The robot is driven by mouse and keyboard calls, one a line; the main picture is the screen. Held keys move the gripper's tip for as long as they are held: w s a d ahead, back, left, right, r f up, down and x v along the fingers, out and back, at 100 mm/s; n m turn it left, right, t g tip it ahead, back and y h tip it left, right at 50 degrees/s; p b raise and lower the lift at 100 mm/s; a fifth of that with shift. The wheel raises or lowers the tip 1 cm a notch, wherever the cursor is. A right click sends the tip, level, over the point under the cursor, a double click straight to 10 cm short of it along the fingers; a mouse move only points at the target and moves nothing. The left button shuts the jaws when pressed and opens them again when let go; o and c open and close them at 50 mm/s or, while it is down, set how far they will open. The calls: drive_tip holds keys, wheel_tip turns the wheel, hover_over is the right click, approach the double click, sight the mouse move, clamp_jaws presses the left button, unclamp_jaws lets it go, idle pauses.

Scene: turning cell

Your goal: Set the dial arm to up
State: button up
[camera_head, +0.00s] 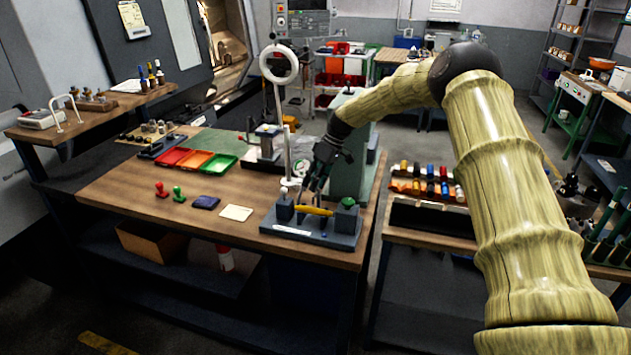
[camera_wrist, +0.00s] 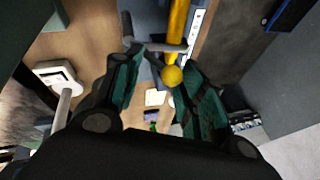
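The yellow dial arm (camera_head: 314,210) lies near level across a blue-grey fixture (camera_head: 340,240) at the front right of the wooden bench. In the wrist view the yellow bar (camera_wrist: 178,30) runs down from the top edge and ends in a round yellow knob (camera_wrist: 172,75). My gripper (camera_head: 312,192) points down just above the dial arm. In the wrist view my gripper (camera_wrist: 160,78) has its fingers spread, with the knob between them, closer to the right finger. I cannot tell whether a finger touches it. The dial's pivot and markings are not clear.
A green knob (camera_head: 348,203) stands on the fixture's right end. A white post with a ring top (camera_head: 279,64) rises close to my gripper's left. Red, orange and green trays (camera_head: 197,160) and two small stamps (camera_head: 170,191) are farther left. The bench front is clear.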

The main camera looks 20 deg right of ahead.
drive_tip(key=shift+d+r, duration=0.2)
drive_tip(key=shift+d, duration=0.4)
drive_tip(key=v, duration=1.1)
drive_tip(key=shift+a+r, duration=0.3)
drive_tip(key=shift+a, duration=0.05)
